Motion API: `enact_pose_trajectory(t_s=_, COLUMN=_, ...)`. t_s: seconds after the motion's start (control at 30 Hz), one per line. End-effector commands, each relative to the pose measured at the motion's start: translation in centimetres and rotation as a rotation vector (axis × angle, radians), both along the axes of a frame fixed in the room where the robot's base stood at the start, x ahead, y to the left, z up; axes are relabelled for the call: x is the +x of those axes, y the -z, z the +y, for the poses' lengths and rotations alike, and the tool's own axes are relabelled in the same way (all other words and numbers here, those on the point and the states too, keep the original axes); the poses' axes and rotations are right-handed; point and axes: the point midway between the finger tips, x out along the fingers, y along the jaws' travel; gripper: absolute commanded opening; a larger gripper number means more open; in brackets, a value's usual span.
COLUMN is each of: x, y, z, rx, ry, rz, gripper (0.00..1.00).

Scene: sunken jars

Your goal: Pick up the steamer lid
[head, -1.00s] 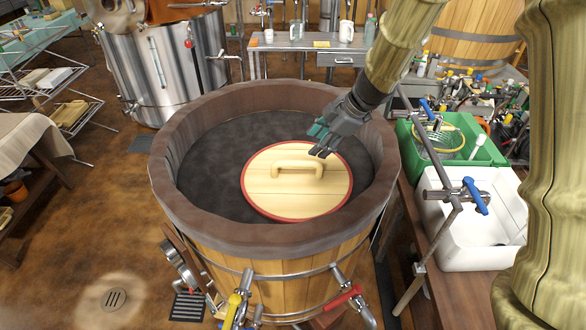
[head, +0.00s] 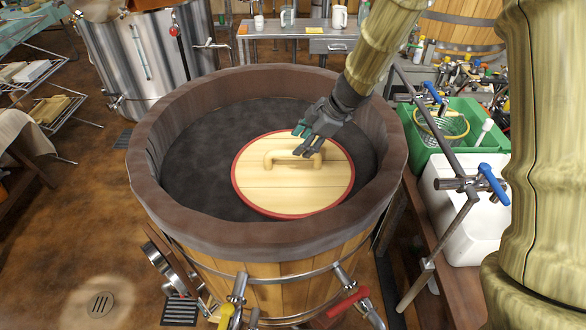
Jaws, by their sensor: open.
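The steamer lid (head: 290,190) is a round pale wooden disc with a red rim and a raised bar handle (head: 283,155). It lies inside the large wooden tub (head: 170,220), below the tub's brown rim, toward the front right. My gripper (head: 306,150) is open, its fingers at the right part of the handle and hiding some of it. I cannot tell whether the fingers touch the handle or hover above it.
The tub's thick raised wall surrounds the lid. On the right stand a green crate (head: 478,131) and a white bin (head: 455,225), with a blue-handled valve (head: 492,184) near them. Taps with yellow and red handles (head: 348,302) stick out at the tub's front. A steel tank (head: 135,60) stands behind left.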

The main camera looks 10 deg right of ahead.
Motion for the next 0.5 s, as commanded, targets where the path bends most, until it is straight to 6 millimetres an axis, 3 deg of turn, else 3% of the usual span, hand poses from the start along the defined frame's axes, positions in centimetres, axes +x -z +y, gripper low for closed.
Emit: enact_pose_trajectory(t_s=0.5, x=1.0, y=3.0, z=1.3, rx=0.003, ry=0.001, rz=0.001, gripper=0.49)
